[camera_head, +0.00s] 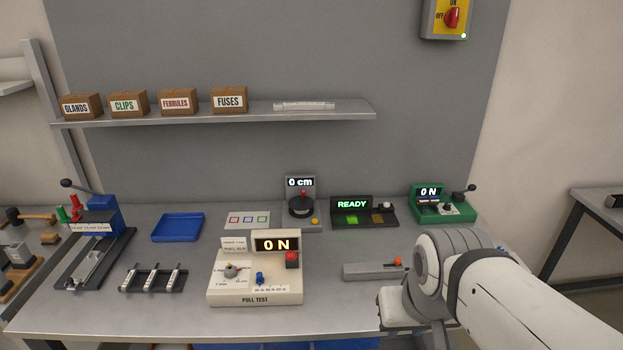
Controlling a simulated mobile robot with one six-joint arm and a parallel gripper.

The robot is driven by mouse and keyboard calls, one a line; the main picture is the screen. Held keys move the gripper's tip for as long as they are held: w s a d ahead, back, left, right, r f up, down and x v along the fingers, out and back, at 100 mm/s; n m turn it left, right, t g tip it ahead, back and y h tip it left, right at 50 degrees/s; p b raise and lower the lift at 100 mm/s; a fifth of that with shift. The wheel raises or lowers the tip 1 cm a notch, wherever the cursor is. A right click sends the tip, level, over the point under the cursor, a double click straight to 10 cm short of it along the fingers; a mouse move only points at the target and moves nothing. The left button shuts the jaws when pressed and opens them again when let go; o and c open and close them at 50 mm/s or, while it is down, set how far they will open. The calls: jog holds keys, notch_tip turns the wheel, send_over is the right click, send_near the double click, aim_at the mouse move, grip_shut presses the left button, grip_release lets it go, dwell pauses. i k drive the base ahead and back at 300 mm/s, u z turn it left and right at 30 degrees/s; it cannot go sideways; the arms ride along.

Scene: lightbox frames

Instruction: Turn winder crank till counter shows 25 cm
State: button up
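The winder (302,207) stands near the back middle of the bench, a grey unit with a dark round drum and a small red part on top. Its counter (300,183) reads "0 cm". A small yellow button sits at its lower right. The red part may be the crank's knob, but it is too small to tell. My arm enters from the lower right, in front of and to the right of the winder. My gripper (401,308) is partly in view at the arm's end, well apart from the winder; its fingers cannot be made out.
A cream pull tester (255,291) reading "0 N" stands in front of the winder. A black unit showing "READY" (352,204) and a green device (440,207) stand to its right. A blue tray (178,227) lies left. A shelf (345,112) runs above.

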aim_at(301, 208)
jog(key=z, duration=0.1)
jog(key=i, duration=0.95)
jog(key=u, duration=0.2)
